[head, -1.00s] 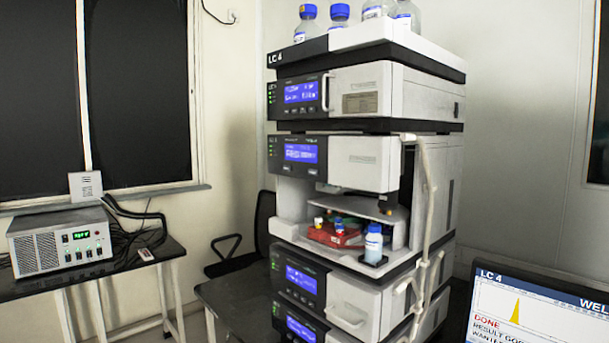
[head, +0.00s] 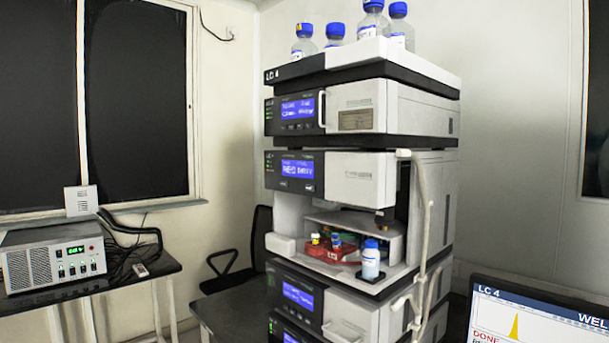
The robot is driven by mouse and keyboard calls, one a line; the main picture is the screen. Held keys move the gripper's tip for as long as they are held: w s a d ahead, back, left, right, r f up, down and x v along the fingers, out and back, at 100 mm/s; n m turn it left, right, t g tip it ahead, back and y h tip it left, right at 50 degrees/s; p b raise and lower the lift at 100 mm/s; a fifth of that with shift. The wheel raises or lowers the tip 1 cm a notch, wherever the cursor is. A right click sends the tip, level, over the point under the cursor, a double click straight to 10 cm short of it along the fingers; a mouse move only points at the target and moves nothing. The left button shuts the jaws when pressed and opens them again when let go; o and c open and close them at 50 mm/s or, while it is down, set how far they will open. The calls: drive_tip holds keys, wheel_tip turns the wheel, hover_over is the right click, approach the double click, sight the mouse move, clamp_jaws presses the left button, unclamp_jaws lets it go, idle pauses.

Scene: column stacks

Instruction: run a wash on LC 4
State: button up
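The LC 4 stack (head: 360,190) stands in the middle of the head view, its modules piled up with blue lit displays. Its top tray (head: 370,57) carries several clear bottles with blue caps (head: 303,42). The second module's display (head: 297,170) is lit, its text too blurred to read. Below it, an open bay holds a red rack (head: 332,254) with a few capped vials. A small blue-capped bottle (head: 370,262) stands upright at the bay's front right. The monitor (head: 540,308), labelled LC 4, shows a yellow peak and the word DONE. My gripper is not in view.
A grey power box (head: 55,258) with a green readout sits on a dark side table (head: 95,287) at left, cables beside it. A black chair (head: 245,250) stands behind. A white tube (head: 424,210) runs down the stack's right front.

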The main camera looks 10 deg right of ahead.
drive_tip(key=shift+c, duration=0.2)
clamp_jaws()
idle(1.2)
